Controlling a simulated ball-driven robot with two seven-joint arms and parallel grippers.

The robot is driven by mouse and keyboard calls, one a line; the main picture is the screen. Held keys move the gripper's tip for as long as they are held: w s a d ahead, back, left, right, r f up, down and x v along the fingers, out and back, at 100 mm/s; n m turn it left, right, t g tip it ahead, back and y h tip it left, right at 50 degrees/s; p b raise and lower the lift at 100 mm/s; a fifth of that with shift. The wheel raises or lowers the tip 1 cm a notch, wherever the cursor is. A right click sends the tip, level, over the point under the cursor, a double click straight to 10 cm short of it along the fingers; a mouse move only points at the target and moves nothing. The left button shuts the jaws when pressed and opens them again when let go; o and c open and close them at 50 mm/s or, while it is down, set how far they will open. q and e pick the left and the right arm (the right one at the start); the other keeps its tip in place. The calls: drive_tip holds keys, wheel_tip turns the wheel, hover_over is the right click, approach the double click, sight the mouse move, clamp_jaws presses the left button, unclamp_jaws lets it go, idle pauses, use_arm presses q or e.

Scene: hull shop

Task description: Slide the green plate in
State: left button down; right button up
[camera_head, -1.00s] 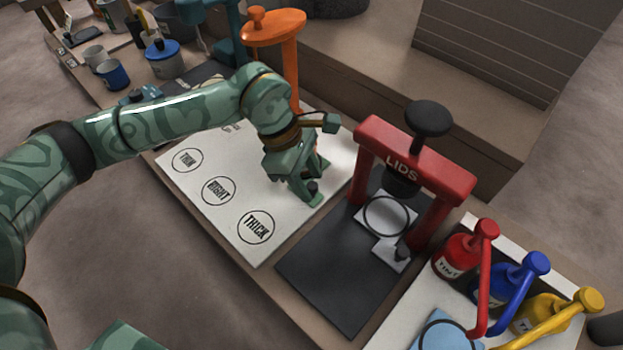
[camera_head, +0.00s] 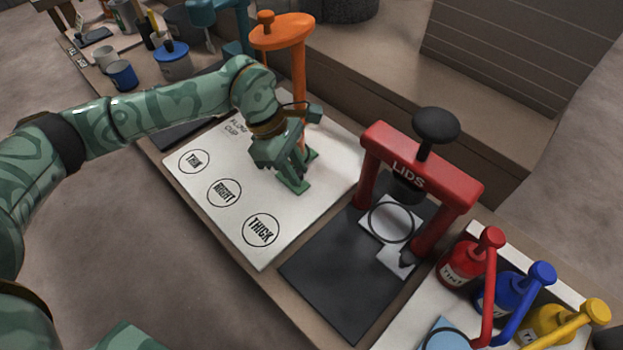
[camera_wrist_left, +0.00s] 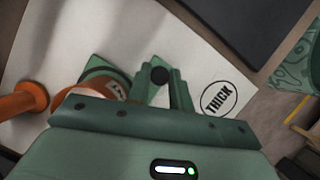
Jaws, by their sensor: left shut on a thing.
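The green plate (camera_wrist_left: 97,63) lies on the white board, partly hidden by my gripper and a rounded orange-brown piece in the left wrist view. A black knob (camera_wrist_left: 159,75) stands between my fingers there. My left gripper (camera_head: 296,177) is low over the board beside the orange stand (camera_head: 298,85), shut on the green plate by its knob. It also shows in the left wrist view (camera_wrist_left: 161,85). In the head view the gripper's green blends with the plate, so the plate's outline is hard to tell. My right gripper is not in view.
The white board (camera_head: 245,165) carries circles marked THIN, RIGHT and THICK. A red LIDS press (camera_head: 420,170) stands on a dark mat (camera_head: 335,270) to the right. Red (camera_head: 465,258), blue (camera_head: 510,288) and yellow (camera_head: 550,320) pump bottles stand beyond. The board's front part is clear.

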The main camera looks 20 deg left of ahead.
use_arm(q)
drive_tip(key=a, duration=0.1)
drive_tip(key=w+a, duration=0.1)
drive_tip(key=shift+a, duration=0.5)
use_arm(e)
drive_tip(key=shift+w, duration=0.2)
use_arm(q)
drive_tip(key=c, duration=1.3)
unclamp_jaws()
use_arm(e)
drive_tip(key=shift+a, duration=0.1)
use_arm(q)
drive_tip(key=p+v, duration=0.6)
drive_tip(key=v, duration=1)
drive_tip(key=shift+w+a+r+p, duration=0.1)
drive_tip(key=shift+p, duration=0.2)
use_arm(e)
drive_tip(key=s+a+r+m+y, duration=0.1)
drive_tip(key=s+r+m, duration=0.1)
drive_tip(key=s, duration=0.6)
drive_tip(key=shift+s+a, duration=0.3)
